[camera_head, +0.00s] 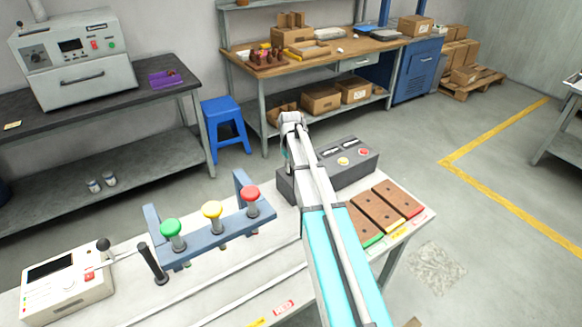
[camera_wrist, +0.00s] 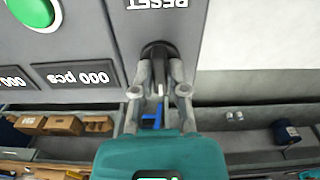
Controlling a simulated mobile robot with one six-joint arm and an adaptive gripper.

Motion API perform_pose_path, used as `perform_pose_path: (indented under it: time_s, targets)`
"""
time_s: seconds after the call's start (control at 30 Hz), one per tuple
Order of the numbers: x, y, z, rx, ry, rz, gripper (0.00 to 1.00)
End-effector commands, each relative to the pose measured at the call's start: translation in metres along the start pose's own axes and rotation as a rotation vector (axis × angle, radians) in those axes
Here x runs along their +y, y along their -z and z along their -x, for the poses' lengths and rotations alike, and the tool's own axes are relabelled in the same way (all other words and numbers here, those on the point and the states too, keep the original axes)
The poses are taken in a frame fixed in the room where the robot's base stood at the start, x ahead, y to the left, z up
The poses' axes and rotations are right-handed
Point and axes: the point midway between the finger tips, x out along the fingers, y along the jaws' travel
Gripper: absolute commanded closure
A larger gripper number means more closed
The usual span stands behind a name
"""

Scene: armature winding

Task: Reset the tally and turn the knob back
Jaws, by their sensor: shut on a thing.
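A second display (camera_wrist: 14,84), cut by the frame, also shows zeros. My gripper (camera_wrist: 158,84) is shut on a black knob (camera_wrist: 158,52) beside the RESET label. The knob's exact angle is hard to tell.
A rack (camera_head: 215,233) with green, yellow and red handles stands left of my arm. A white device (camera_head: 68,290) with a black-knobbed lever is at the bench's left end. Brown blocks (camera_head: 378,211) lie right of my arm. A blue stool (camera_head: 226,128) stands behind.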

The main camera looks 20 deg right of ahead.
Motion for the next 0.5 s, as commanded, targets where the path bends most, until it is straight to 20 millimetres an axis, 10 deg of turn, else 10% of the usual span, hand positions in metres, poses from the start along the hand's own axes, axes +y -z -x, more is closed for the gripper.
perform_pose_path:
  time_s: [0.33, 0.37, 0.5]
  targets:
    - [0.0002, 0.0012, 0.0001, 0.002, -0.001, 0.005, 1.0]
    - [0.0002, 0.0012, 0.0001, 0.002, -0.001, 0.005, 0.76]
    - [0.0, 0.001, 0.0001, 0.002, -0.001, 0.004, 0.5]
